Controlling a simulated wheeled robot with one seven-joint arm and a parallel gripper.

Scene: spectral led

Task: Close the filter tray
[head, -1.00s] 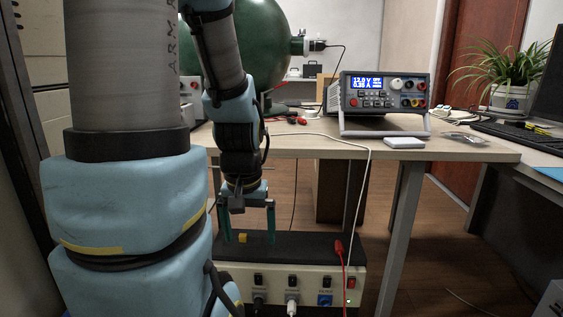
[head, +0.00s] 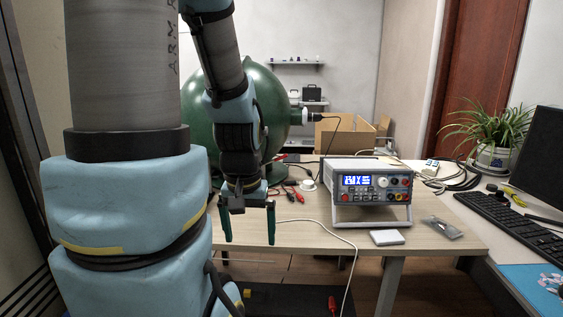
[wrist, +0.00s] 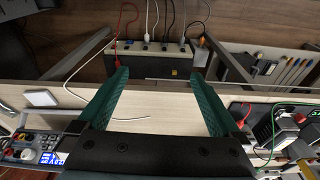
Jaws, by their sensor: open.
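My gripper (head: 249,241) is open and empty, its two teal fingers pointing down over the near part of the wooden table. In the wrist view my gripper (wrist: 160,72) shows spread fingers with nothing between them except the scene behind. I cannot make out a filter tray in either view. A large green sphere (head: 262,105) stands on the table behind my arm, partly hidden by it. A fitting with a black cable (head: 306,117) sticks out of its right side. Whether a tray on it is open or shut cannot be seen.
A power supply (head: 368,186) stands on the table (head: 305,232), with a white flat box (head: 386,237) in front. Cables lie about. A keyboard (head: 525,225) is at right.

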